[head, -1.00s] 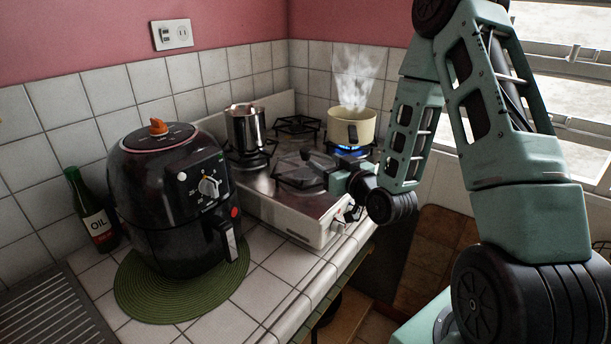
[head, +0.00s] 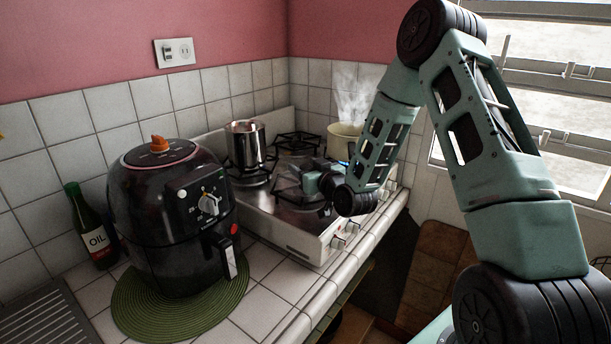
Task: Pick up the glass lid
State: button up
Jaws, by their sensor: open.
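My gripper (head: 304,168) is over the front part of the stove, near the front burner, with its dark fingers pointing left and away from me. The jaws are open, and I see nothing held between them. The glass lid is hard to make out. A faint clear, shiny shape around the front burner (head: 288,187) may be it, partly hidden by my gripper. I cannot tell whether the fingers touch it.
A steaming cream pot (head: 342,131) stands over a flame at the stove's back right, partly behind my arm. A steel pot (head: 245,146) is on the back left burner. A black air fryer (head: 172,215) on a green mat (head: 135,312) and an oil bottle (head: 92,228) stand left.

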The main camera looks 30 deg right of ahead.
jog(key=shift+w, duration=0.1)
jog(key=shift+c, duration=0.3)
jog(key=c, duration=1.1)
